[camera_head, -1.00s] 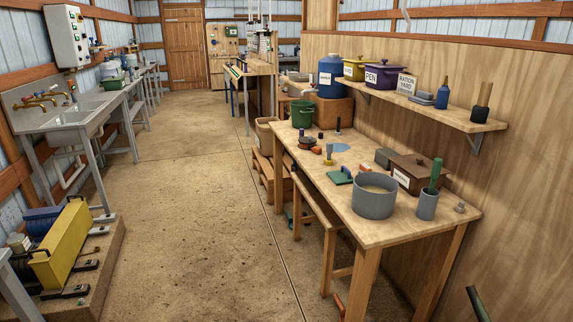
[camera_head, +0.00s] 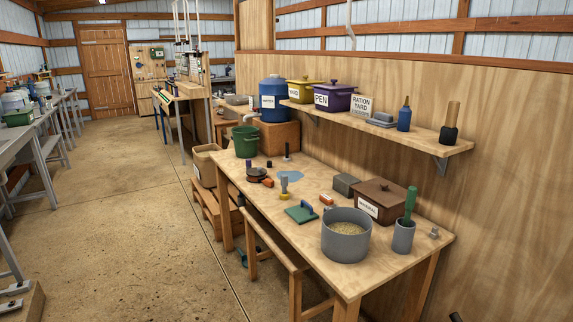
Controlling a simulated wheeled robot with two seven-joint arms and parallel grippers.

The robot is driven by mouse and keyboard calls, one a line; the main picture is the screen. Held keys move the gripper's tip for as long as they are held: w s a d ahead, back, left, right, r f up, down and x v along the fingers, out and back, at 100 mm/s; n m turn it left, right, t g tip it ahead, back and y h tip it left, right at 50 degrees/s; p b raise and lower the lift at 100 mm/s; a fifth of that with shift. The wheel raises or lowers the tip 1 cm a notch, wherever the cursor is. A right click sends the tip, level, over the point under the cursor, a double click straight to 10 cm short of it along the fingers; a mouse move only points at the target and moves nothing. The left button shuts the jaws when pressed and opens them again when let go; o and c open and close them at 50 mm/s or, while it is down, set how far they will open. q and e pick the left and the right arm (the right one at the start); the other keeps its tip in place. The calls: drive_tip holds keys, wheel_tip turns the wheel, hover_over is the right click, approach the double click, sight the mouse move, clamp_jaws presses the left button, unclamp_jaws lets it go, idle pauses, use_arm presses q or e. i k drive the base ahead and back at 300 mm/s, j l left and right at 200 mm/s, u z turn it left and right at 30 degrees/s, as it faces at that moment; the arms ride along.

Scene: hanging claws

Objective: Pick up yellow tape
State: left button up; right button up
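No roll that I can clearly identify as yellow tape shows in the head view. A small upright item with a yellow base and a grey top (camera_head: 285,187) stands on the wooden workbench (camera_head: 405,262); I cannot tell whether it is tape. It stands behind the green-topped block (camera_head: 301,211) and left of the orange piece (camera_head: 326,199). Neither of my grippers is in view.
A grey pot of grain (camera_head: 346,236), a brown lidded box (camera_head: 385,197) and a grey cup (camera_head: 403,238) crowd the bench's near end. A shelf (camera_head: 425,141) with pots and bottles runs above. The concrete floor (camera_head: 140,240) left of the bench is open.

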sight(284, 195)
drive_tip(key=z, duration=0.2)
drive_tip(key=i+j+z, duration=0.2)
drive_tip(key=z, duration=0.2)
drive_tip(key=i+j+z, duration=0.4)
